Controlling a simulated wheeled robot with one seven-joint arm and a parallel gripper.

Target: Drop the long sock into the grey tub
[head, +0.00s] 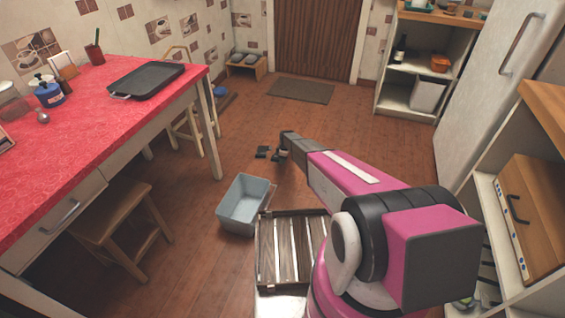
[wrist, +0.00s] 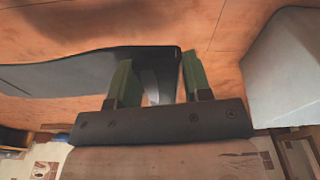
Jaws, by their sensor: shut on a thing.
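The grey tub (head: 246,203), pale blue-grey and open-topped, stands on the floor left of my arm; it looks empty. A pale grey wall at the right of the wrist view (wrist: 290,70) looks like its side. My gripper (wrist: 158,78) has green finger pads, shut on a long dark grey sock (wrist: 60,72). The sock stretches from between the fingers to the left edge of the wrist view. In the head view my gripper (head: 272,154) is low over the floor, beyond the tub and a little to its right; the sock is hard to make out there.
A slatted dark wood crate (head: 266,250) stands right of the tub, close to it. A stool (head: 112,212) and the red-topped counter (head: 110,105) are at left. A doormat (head: 301,91) lies by the door. The floor between the tub and mat is mostly clear.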

